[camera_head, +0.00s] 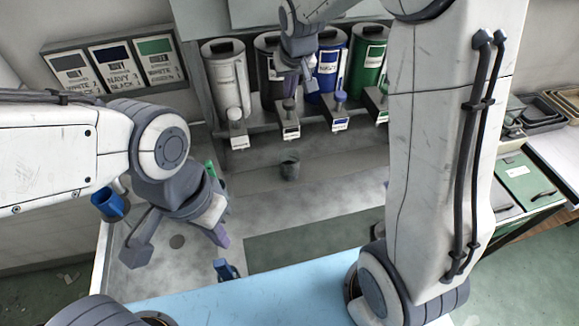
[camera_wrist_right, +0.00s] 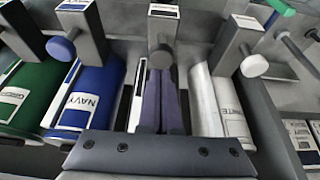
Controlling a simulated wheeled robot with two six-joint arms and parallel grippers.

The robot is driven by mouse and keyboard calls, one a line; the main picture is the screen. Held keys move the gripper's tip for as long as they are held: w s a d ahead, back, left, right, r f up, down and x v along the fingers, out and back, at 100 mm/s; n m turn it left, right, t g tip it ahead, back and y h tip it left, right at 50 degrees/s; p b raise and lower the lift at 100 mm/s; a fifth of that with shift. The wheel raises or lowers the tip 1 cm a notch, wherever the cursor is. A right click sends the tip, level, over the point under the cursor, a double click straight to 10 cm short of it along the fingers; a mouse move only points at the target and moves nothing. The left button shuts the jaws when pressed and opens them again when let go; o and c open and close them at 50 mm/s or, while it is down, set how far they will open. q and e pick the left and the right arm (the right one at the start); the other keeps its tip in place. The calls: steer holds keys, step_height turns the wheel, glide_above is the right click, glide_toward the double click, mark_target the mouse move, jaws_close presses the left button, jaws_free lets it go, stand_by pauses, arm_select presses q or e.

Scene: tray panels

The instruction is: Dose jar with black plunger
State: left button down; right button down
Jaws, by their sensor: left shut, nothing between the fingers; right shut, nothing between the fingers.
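The black plunger (camera_head: 289,104) is a dark grey knob on the dispenser in front of the second, dark canister (camera_head: 266,62). It also shows in the right wrist view (camera_wrist_right: 161,57). My right gripper (camera_head: 308,82) is shut and empty, close to this knob. In the right wrist view its two purple fingers (camera_wrist_right: 160,72) lie together with tips at the knob; I cannot tell whether they touch. A small dark grey jar (camera_head: 289,168) stands upright below the black dispenser. My left gripper (camera_head: 219,238) is shut and empty over the bench at left, away from the jar.
White (camera_head: 228,78), navy (camera_head: 327,68) and green (camera_head: 368,62) canisters with their own plungers flank the dark one. Three recipe cards (camera_head: 113,66) hang at left. A blue cup (camera_head: 108,203) and a blue item (camera_head: 225,269) are near my left arm. Bench around the jar is clear.

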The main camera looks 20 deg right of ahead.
steer(key=shift+r, duration=0.1)
step_height(320, 180, up, 6)
steer(key=p, duration=0.4)
steer(key=shift+p, duration=0.4)
steer(key=s+a+f+n+g+b, duration=0.1)
steer(key=s+a+f+b, duration=0.15)
steer(key=s, duration=0.35)
steer(key=s+a+f+n+y+b, duration=0.1)
steer(key=s+a+f+n+b, duration=0.1)
steer(key=s+a, duration=0.25)
steer(key=s+a+f+n+g+b, duration=0.1)
steer(key=s+a+f+b, duration=0.2)
steer(key=s, duration=0.4)
steer(key=s+f+n+g+b, duration=0.1)
steer(key=s+f, duration=0.1)
steer(key=s, duration=0.5)
steer(key=s+f+n+g+b, duration=0.1)
steer(key=s+f+n+b, duration=0.1)
steer(key=s, duration=0.6)
steer(key=shift+s+a+f+g, duration=0.25)
steer(key=shift+s+f+g, duration=0.05)
steer(key=shift+f, duration=0.45)
